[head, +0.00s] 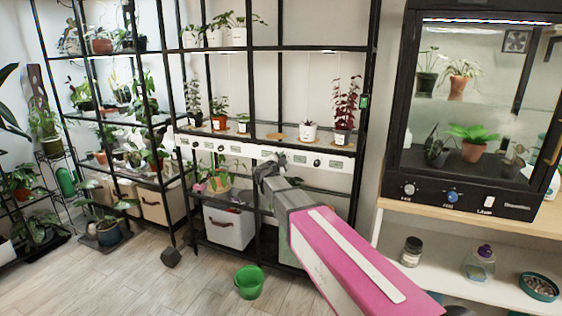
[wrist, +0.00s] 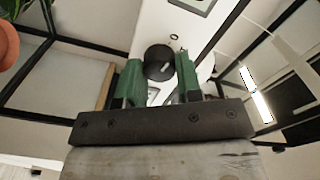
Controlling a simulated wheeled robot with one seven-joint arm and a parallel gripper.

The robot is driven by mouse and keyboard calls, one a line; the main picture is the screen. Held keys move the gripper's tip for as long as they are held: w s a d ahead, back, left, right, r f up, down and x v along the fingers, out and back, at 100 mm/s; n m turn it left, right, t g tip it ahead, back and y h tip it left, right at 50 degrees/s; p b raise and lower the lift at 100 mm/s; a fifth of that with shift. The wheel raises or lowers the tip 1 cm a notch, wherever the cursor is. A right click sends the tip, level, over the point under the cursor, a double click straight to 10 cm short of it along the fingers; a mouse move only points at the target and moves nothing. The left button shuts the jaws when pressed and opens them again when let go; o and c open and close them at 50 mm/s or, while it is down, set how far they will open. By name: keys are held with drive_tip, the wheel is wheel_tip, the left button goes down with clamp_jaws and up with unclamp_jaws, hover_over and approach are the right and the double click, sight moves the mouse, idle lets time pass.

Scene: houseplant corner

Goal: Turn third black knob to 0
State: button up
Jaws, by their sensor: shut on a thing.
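A white control strip (head: 345,165) with small black knobs and labels runs along the front of the middle shelf in the head view. My gripper (head: 265,172) is up against this strip and hides part of it. In the wrist view, my gripper's green fingers (wrist: 159,76) stand on both sides of a round black knob (wrist: 158,60) and are shut on it. A label on the white strip shows above it. The knob's pointer and the 0 mark cannot be made out. Another black knob (head: 317,163) shows to the right of my gripper in the head view.
Potted plants stand on the shelf above the strip, including a red-leaved plant (head: 345,100). A black glass cabinet (head: 410,168) stands at right.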

drive_tip(key=o, duration=0.9)
drive_tip(key=shift+o, duration=0.2)
drive_tip(key=shift+s, duration=0.1)
drive_tip(key=v, duration=1)
drive_tip(key=shift+s, duration=0.3)
drive_tip(key=shift+a, duration=0.1)
drive_tip(key=s+d+f+n+g+y, duration=0.4)
drive_tip(key=d+f+n+y, duration=0.15)
drive_tip(key=f+n, duration=0.3)
drive_tip(key=s+d+f+n+g+y, duration=0.3)
drive_tip(key=d+f+n+g+y, duration=0.15)
drive_tip(key=f+n+y, duration=0.35)
drive_tip(key=s+d+f+g+h, duration=0.3)
drive_tip(key=s+d+f+g, duration=0.1)
drive_tip(key=s+d, duration=0.4)
drive_tip(key=s+d+f+g+h, duration=0.4)
drive_tip(key=s+d+f, duration=0.3)
drive_tip(key=s+d, duration=0.1)
drive_tip(key=shift+s+d+m, duration=0.35)
drive_tip(key=shift+s+d, duration=0.05)
drive_tip(key=shift+d, duration=0.15)
